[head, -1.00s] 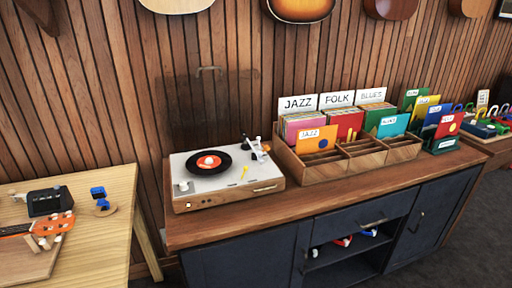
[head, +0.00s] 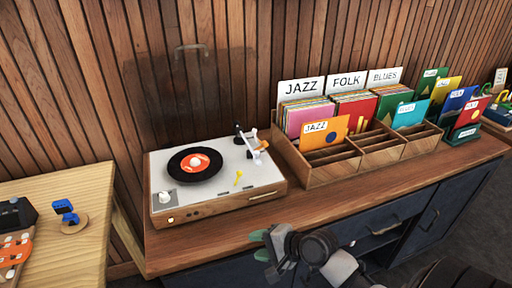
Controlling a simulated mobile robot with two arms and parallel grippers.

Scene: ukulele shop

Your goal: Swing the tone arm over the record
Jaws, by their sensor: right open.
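The record player (head: 225,205) stands on the left part of the wooden-topped cabinet, a white deck in a wooden case. A black record (head: 180,172) with an orange label lies on it. The white tone arm (head: 255,147) with its dark pivot parts is at the deck's back right corner, beside the record and not over it. My right gripper (head: 261,247) is open and empty, low in front of the cabinet, to the right of and nearer than the player. It is apart from the tone arm. My left gripper is not in view.
A wooden record bin (head: 345,165) with JAZZ, FOLK and BLUES dividers stands right of the player. A small yellow piece (head: 238,178) is on the deck. A light wooden table (head: 85,190) is at the left. The cabinet top (head: 330,195) is bare along its front.

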